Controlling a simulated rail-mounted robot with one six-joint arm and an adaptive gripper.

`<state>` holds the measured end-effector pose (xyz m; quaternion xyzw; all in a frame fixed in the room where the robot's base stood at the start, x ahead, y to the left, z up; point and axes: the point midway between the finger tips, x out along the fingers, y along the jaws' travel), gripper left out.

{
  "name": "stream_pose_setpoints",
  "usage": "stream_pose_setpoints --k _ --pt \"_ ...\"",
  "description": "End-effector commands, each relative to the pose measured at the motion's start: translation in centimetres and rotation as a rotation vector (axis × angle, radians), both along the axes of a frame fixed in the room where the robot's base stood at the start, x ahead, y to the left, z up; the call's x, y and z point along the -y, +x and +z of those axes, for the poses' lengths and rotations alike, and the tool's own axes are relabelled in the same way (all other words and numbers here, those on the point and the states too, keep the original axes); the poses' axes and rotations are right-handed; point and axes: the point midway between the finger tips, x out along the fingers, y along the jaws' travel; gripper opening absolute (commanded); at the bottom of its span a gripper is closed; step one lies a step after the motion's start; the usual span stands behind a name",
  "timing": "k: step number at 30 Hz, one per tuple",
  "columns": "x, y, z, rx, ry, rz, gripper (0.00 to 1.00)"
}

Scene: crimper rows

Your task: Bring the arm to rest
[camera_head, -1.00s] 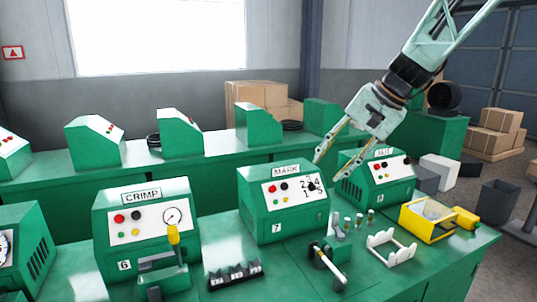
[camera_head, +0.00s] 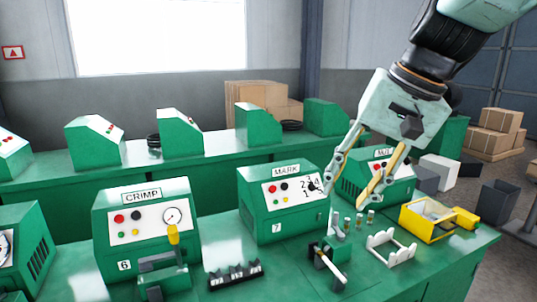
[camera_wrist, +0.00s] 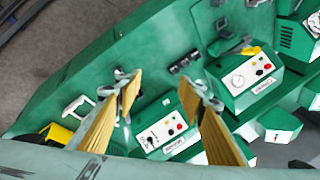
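My gripper (camera_head: 352,192) hangs in the air in front of the machines at the right of the head view. Its two fingers are spread apart with nothing between them. In the wrist view the yellowish fingers (camera_wrist: 163,98) are also apart, with the bench and a green machine beneath. The MARK machine (camera_head: 281,203) stands just left of the fingers. Another green machine (camera_head: 392,183) is partly hidden behind the fingers.
The CRIMP machine (camera_head: 146,222) stands left on the green bench. A black rack (camera_head: 236,275), a white holder (camera_head: 391,247) and a yellow box (camera_head: 430,221) lie along its front. Small cylinders stand near the MARK machine. Cartons (camera_head: 494,134) are at the back right.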

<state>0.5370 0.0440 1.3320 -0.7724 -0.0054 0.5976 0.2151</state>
Motion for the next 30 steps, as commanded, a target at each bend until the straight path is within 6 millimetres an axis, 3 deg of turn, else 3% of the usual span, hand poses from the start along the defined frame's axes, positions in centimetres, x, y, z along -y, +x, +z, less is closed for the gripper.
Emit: stream_pose_setpoints --k 14,30 --pt "0.7 -9.7 -0.5 0.027 -0.12 0.085 0.36" --pt "2.5 -19.8 -2.6 0.06 -0.257 0.176 0.36"
